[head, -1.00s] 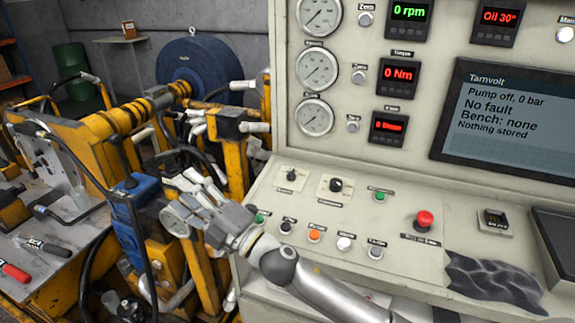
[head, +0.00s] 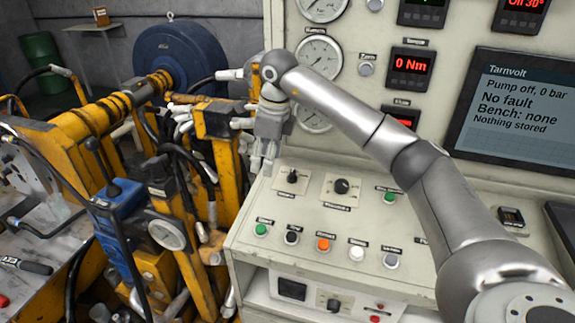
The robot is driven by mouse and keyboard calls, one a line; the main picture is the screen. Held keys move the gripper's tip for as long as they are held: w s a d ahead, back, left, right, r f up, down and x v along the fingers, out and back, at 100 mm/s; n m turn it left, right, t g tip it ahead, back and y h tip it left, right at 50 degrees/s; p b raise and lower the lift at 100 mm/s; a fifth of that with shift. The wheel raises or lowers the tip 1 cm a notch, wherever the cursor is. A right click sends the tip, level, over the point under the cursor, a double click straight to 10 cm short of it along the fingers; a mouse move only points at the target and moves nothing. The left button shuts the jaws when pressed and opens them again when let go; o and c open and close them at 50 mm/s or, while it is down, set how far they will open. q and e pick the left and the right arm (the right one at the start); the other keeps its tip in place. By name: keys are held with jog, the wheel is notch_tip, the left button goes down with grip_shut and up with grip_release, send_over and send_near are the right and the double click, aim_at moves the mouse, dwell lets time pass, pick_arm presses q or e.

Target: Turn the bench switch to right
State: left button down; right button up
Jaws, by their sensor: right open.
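Two black rotary switches sit on the sloped console panel in the head view, a left one (head: 292,177) and a right one (head: 341,186). Their labels are too small to read, so I cannot tell by name which is the bench switch. The screen (head: 525,105) reads "Bench: none". My right gripper (head: 262,166) is open and empty, fingers pointing down, just left of the left switch and apart from it. My left gripper is not in view.
Below the switches is a row of push buttons, including an orange one (head: 323,244). Gauges and displays fill the upright panel behind. Yellow machinery with a blue pump (head: 120,205) and hoses stands close at the left.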

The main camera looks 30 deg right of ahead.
aim_at(293, 173)
jog(key=d+r+m+h, duration=0.1)
jog(key=d+r+h, duration=0.15)
jog(key=d, duration=0.45)
jog(key=shift+g, duration=0.4)
jog(key=f, duration=0.2)
jog(key=f+p, duration=0.1)
jog(key=f, duration=0.2)
jog(key=f+p, duration=0.1)
jog(key=f, duration=0.2)
jog(key=shift+d+f, duration=0.1)
jog(key=shift+d, duration=0.2)
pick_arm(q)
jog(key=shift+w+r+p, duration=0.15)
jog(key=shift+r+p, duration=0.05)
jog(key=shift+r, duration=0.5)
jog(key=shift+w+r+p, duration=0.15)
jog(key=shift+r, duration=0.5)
pick_arm(e)
jog(key=shift+f, duration=0.85)
jog(key=shift+c, duration=0.3)
jog(key=c, duration=1)
